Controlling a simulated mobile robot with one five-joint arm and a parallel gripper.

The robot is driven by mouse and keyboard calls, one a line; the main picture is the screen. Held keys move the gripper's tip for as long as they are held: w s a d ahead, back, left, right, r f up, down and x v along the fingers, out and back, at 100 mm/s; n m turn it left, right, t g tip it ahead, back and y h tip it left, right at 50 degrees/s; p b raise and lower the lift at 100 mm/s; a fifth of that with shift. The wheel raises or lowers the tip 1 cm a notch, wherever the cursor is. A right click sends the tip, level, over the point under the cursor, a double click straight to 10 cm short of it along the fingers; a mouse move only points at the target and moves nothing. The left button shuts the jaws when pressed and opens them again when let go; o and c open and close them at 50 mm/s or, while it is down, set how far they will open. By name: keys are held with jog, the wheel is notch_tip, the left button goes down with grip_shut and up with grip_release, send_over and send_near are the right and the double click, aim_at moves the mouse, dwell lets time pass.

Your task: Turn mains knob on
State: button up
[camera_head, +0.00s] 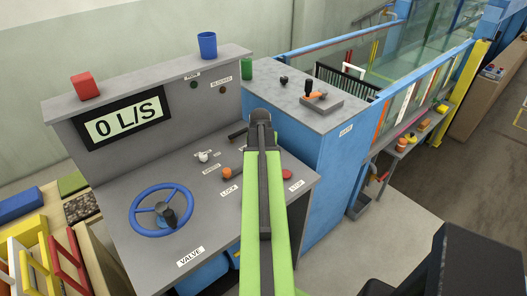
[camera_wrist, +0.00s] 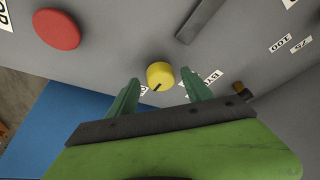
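A yellow knob (camera_wrist: 160,75) with a dark pointer mark sits on the grey panel in the wrist view. My gripper (camera_wrist: 161,83) is open, with its two green fingertips on either side of the knob and no clear contact. A label beside the knob is partly covered by a finger, and I cannot read it as mains. In the head view my arm hides this knob and the gripper. A small white knob (camera_head: 203,156) and an orange knob (camera_head: 227,173) show on the console (camera_head: 112,210).
A red button (camera_wrist: 57,29) is left of the yellow knob; a dark bar (camera_wrist: 201,19) is above right. On the console are a blue handwheel (camera_head: 160,210) and a display (camera_head: 124,118) reading 0 L/S. A blue cabinet (camera_head: 338,175) stands to the right.

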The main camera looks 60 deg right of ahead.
jog(key=p+v, duration=1.6)
jog(key=v, duration=0.1)
jog(key=shift+r, duration=0.2)
jog(key=shift+r, duration=0.1)
